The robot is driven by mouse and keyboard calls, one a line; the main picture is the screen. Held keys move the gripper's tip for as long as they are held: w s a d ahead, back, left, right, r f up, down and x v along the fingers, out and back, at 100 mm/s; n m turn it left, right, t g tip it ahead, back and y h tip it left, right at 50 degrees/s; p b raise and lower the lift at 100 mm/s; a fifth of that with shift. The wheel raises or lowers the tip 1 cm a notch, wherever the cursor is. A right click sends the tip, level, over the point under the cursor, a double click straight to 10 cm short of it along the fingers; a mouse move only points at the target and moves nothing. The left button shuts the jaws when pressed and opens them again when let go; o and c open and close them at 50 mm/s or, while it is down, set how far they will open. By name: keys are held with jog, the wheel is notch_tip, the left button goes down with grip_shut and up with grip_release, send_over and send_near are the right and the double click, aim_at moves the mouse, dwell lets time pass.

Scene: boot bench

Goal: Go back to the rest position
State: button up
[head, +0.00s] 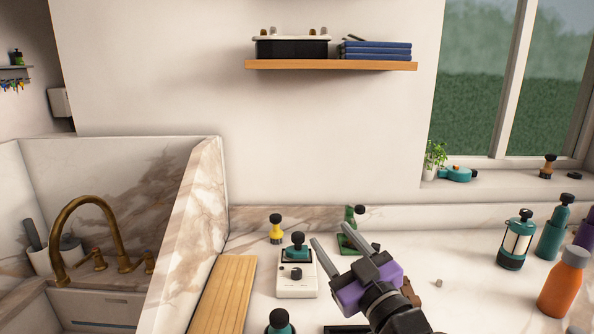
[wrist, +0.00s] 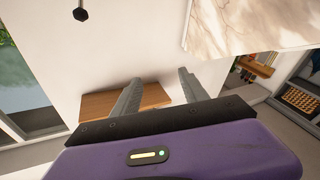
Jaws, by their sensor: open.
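My gripper (head: 329,241) is raised over the marble counter (head: 455,302) in the head view, its two grey fingers spread apart and pointing up and to the left. Nothing is between the fingers. In the wrist view the gripper (wrist: 158,88) is also open and empty, with a wall and a wooden shelf (wrist: 125,99) beyond its fingers. Part of the counter is hidden behind the gripper and my arm.
A white device with a teal top (head: 297,274), a yellow black-topped item (head: 276,230) and a green item (head: 347,243) stand near the gripper. A lantern (head: 516,240) and bottles, one orange (head: 563,283), stand at right. A wooden board (head: 222,295) and brass tap (head: 85,215) are left.

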jog(key=s+d+f+m+g+h+b, duration=0.1)
jog(key=s+d+f, duration=0.3)
jog(key=s, duration=1.2)
jog(key=s+d+f+m+g+h+b, duration=0.1)
jog(key=s+d+f+m+h+b, duration=0.2)
jog(key=s+f, duration=1)
jog(key=s+d+f+m+g+h+b, duration=0.1)
jog(key=s+f, duration=0.8)
jog(key=s, duration=1)
jog(key=d+m+h+b, duration=0.1)
jog(key=d+m+h, duration=0.1)
jog(key=d+m, duration=0.1)
jog(key=shift+d+f+h, duration=0.25)
jog(key=shift+d+h, duration=0.15)
jog(key=shift+d, duration=0.5)
